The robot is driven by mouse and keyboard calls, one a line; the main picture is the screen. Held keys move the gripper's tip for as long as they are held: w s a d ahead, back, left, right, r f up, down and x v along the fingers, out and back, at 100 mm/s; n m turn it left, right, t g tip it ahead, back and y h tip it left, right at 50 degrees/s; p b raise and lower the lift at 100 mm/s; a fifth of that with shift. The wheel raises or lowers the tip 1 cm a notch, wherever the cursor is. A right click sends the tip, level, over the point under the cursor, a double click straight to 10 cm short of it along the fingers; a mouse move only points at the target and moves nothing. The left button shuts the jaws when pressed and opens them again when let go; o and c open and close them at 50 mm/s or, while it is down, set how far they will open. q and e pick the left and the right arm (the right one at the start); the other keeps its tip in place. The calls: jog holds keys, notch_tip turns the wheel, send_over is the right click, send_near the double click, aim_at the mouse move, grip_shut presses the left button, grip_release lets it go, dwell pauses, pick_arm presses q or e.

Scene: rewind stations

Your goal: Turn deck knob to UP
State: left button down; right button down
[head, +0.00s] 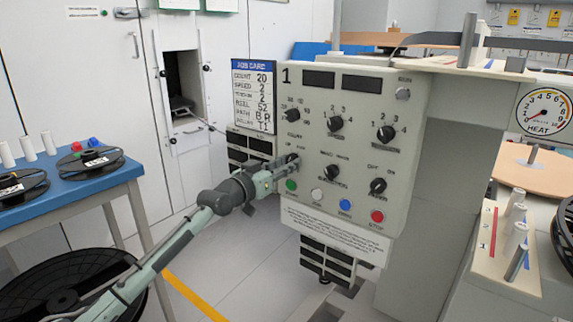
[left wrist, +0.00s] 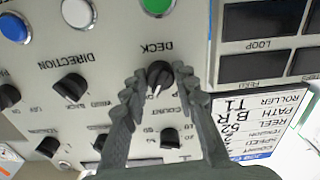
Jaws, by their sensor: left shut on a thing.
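The deck knob (head: 292,158) is a small black knob at the lower left of the grey control panel (head: 345,155). It also shows in the left wrist view (left wrist: 159,74), under the upside-down word DECK. My left gripper (head: 284,168) reaches it from the left, and its two dark fingers (left wrist: 160,92) are closed around the knob's sides. In the wrist view the knob's white mark points down and slightly left, which is toward the panel's top. The position labels are partly hidden or too small to match to the mark. My right gripper is not in view.
A direction knob (head: 332,173) and several other knobs share the panel. Green (head: 291,185), white (head: 316,195), blue (head: 345,204) and red (head: 377,216) buttons sit below. A job card (head: 253,95) is at the panel's left. A blue table (head: 70,195) with reels stands at left.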

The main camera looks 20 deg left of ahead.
pick_arm(q)
jog(key=shift+n, duration=0.3)
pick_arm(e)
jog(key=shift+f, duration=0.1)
pick_arm(q)
jog(key=shift+d+n+p, duration=0.1)
jog(key=shift+n+p, duration=2.1)
jog(key=shift+n, duration=3.5)
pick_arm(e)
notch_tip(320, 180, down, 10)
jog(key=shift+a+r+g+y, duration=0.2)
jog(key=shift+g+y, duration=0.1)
pick_arm(q)
jog(key=c, duration=1.2)
grip_release()
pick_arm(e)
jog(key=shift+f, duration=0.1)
pick_arm(q)
jog(key=shift+s, duration=0.15)
jog(key=v, duration=1.2)
jog(key=shift+r, duration=0.1)
